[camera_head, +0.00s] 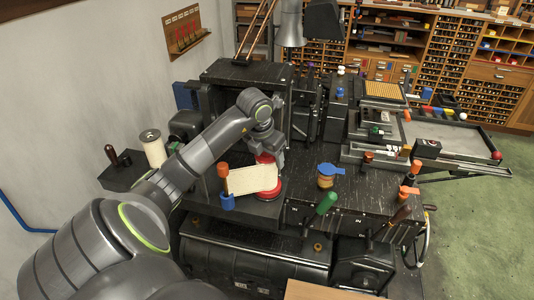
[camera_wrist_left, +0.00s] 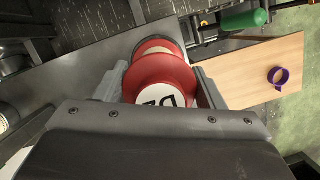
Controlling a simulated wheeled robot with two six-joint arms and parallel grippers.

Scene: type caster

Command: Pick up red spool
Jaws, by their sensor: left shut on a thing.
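The red spool (camera_head: 268,190) has red flanges, and a label with dark letters shows on its end in the left wrist view (camera_wrist_left: 158,72). It is at the left front of the dark machine, beside a cream sheet (camera_head: 250,180). My left gripper (camera_head: 267,160) comes down over it from above. In the left wrist view my left gripper (camera_wrist_left: 156,88) has a finger on each side of the spool and is shut on it. I cannot tell whether the spool is clear of the surface under it. My right gripper is in neither view.
An orange and blue handled part (camera_head: 225,187) stands close to the spool. A cream spool (camera_head: 153,148) is at the left. An amber jar with a blue lid (camera_head: 327,175) and a green handle (camera_head: 326,203) are to the right. A purple ring (camera_wrist_left: 278,76) is on a wooden surface.

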